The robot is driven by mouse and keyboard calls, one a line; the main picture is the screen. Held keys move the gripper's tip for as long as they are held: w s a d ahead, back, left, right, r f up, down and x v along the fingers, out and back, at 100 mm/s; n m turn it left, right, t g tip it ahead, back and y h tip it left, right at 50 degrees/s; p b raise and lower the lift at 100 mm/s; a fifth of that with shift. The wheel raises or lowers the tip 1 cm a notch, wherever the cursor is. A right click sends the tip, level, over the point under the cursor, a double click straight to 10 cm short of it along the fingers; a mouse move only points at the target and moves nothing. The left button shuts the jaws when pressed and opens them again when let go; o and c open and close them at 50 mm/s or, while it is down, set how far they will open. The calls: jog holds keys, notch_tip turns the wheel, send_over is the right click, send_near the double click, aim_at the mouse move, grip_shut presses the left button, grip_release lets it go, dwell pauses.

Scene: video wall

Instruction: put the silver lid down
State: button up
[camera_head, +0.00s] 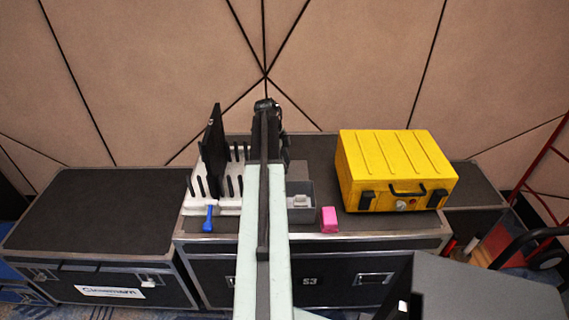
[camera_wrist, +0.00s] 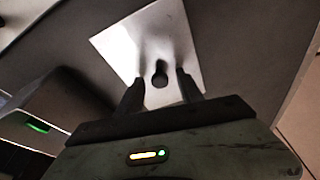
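The silver lid (camera_wrist: 183,38) is a bright, flat square plate with a dark knob (camera_wrist: 160,74), seen in the wrist view. It appears to lie flat on a dark grey surface. My gripper (camera_wrist: 159,79) is open, with one finger on each side of the knob and a visible gap to both. I cannot tell how far the fingertips are above the plate. In the head view my arm covers the lid, and only the dark wrist end of my arm shows near the wall side of the case.
A yellow toolbox (camera_head: 397,170), a pink block (camera_head: 329,219) and a grey bin (camera_head: 301,213) stand right of my arm on the black case. A white rack (camera_head: 196,205) with a black upright panel (camera_head: 214,152) and a blue item (camera_head: 208,219) are left. The left case top (camera_head: 90,215) is clear.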

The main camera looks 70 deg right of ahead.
jog(key=p+v, duration=1.2)
jog(key=shift+r, duration=0.25)
jog(key=shift+s+f, duration=0.1)
